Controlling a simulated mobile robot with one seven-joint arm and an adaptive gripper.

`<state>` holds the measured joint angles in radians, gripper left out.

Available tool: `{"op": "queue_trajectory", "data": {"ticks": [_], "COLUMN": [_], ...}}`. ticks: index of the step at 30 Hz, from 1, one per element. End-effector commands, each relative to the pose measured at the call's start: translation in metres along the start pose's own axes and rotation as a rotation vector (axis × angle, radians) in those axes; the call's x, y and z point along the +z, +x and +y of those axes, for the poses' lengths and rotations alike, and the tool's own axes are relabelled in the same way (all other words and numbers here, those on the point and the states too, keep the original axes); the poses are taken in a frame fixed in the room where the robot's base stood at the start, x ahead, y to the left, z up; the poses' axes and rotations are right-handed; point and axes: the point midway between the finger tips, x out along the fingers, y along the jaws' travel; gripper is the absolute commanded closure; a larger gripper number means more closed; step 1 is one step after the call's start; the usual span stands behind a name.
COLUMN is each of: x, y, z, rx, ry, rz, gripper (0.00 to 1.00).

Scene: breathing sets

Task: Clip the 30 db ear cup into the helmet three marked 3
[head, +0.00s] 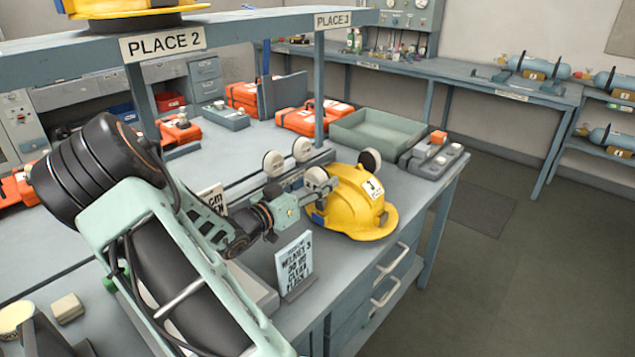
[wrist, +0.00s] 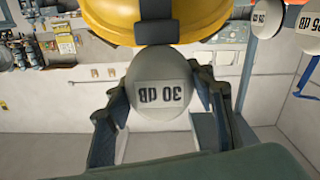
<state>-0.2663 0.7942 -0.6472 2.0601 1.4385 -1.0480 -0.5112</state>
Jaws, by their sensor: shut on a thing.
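The yellow helmet (head: 352,205) sits on the near bench top, with a white label (head: 373,188) on its front; its mark is too small to read surely. My gripper (head: 312,190) is at the helmet's left side, shut on the 30 dB ear cup (wrist: 160,85). In the wrist view the cup's pale round face is between the two fingers, its lettering upside down. The yellow helmet shell (wrist: 110,18) and a dark grey bracket (wrist: 157,20) lie just above the cup there. Whether cup and bracket touch is hidden.
Two pale ear cups (head: 273,163) (head: 302,149) stand behind the gripper. A dark-rimmed cup (head: 370,160) shows at the helmet's far side. A sign (head: 295,262) reading HELMET 3 stands in front. A green tray (head: 377,133) and grey block (head: 435,157) are beyond; a shelf (head: 165,40) overhangs.

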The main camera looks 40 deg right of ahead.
Motion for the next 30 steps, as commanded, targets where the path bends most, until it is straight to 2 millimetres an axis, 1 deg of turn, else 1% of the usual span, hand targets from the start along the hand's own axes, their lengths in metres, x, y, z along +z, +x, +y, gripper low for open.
{"op": "queue_trajectory", "data": {"ticks": [11,30], "x": [0.001,0.016], "y": [0.000,0.000], "z": [0.000,-0.004], "rx": [0.000,0.000], "ry": [0.000,0.000], "rz": [0.001,0.001], "gripper": [0.77,0.77]}}
